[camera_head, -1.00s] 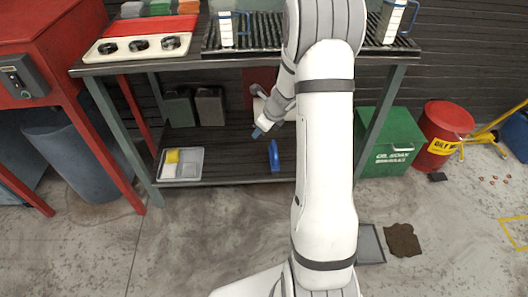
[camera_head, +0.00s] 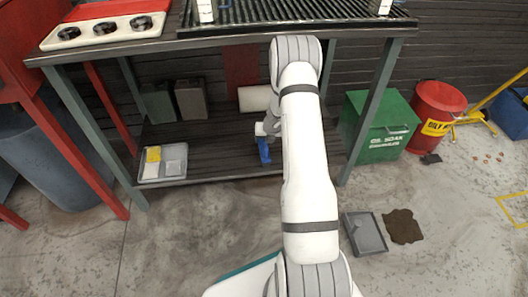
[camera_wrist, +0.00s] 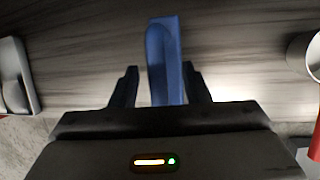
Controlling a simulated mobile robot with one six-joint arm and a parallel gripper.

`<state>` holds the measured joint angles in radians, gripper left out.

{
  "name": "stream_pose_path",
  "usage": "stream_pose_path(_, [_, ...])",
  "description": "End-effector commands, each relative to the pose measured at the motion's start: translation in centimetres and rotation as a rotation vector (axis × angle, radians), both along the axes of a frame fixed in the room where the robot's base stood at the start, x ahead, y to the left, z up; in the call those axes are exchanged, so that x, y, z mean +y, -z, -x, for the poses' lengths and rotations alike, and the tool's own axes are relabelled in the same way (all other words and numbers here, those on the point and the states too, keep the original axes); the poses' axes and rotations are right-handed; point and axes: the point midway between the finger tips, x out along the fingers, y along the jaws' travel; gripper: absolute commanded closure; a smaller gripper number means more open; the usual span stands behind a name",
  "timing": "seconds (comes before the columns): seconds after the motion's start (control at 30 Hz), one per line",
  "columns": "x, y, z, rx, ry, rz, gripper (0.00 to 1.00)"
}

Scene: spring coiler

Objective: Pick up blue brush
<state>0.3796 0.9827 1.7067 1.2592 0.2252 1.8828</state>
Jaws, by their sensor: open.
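The blue brush (camera_head: 264,152) lies on the lower shelf (camera_head: 215,150) of the workbench, right of the grey tray. In the wrist view the blue brush (camera_wrist: 165,58) stands out between the two dark fingers of my gripper (camera_wrist: 160,82). The fingers are apart, with a visible gap on each side of the brush. The brush's lower end is hidden behind the gripper body. In the head view my arm reaches under the bench top, and the gripper itself is mostly hidden by the arm.
A grey tray (camera_head: 163,163) with yellow and white items sits left on the shelf. A green bin (camera_head: 380,127) and red bin (camera_head: 435,117) stand at right.

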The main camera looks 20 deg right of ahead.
Motion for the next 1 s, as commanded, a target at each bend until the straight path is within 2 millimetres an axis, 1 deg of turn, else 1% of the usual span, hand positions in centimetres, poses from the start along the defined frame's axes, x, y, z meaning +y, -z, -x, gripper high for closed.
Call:
stream_pose_path(0.03, [0.09,0.64,-0.30,-0.001,-0.002,0.001,0.58])
stream_pose_path(0.1, [0.17,0.90,-0.47,-0.001,-0.002,0.001,0.58])
stream_pose_path(0.33, [0.25,0.85,-0.52,-0.001,-0.004,0.001,0.58])
stream_pose_path(0.83, [0.32,0.84,-0.53,-0.001,-0.005,0.001,0.98])
stream_pose_path(0.87, [0.32,0.84,-0.53,-0.001,-0.005,0.001,1.00])
stream_pose_path(1.0, [0.34,0.83,-0.54,-0.001,-0.005,0.001,1.00])
